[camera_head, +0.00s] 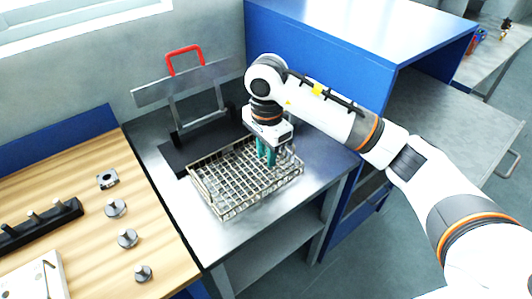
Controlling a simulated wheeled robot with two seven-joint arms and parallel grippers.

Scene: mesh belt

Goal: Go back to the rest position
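My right gripper (267,153), with teal fingers pointing down, is over the right part of a wire mesh basket (205,193). Its fingertips overlap the basket's grid in the picture, and I cannot tell whether they touch it. The two fingers show close together; whether they are open or shut is unclear, and no held object is visible. My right arm reaches in from the right side, bent at the wrist above the basket. My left gripper is not in view.
The basket stands on a metal table (216,246). Behind it is a dark fixture with a red handle (185,54). A blue cabinet (290,45) stands close behind my arm. A wooden table (75,195) at left holds several metal parts and a black rack (38,226).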

